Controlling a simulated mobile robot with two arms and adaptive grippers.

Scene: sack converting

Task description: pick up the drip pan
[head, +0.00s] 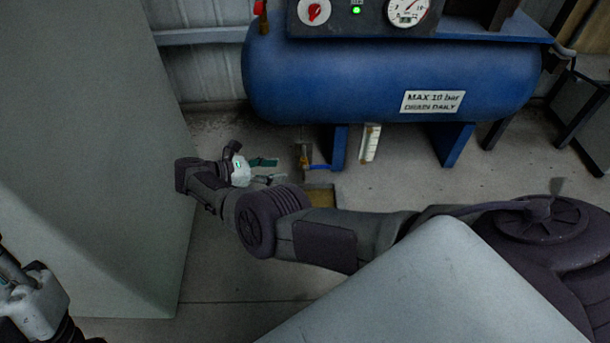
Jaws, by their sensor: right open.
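The drip pan (322,187) is on the floor below the blue tank's drain valve. It shows as a small patch with a yellow-brown inside. My right forearm hides its near part. My right gripper (276,171) is low near the floor, just left of the pan, with its fingers apart and pointing right toward it. I see nothing between the fingers, and they look clear of the pan. Part of my left arm's end (36,302) shows at the lower left edge. Its fingers cannot be made out.
The blue air tank (330,85) on legs stands behind the pan, with a drain valve (304,160) hanging above it. A tall grey cabinet (90,150) stands close at the left. Floor is clear at right.

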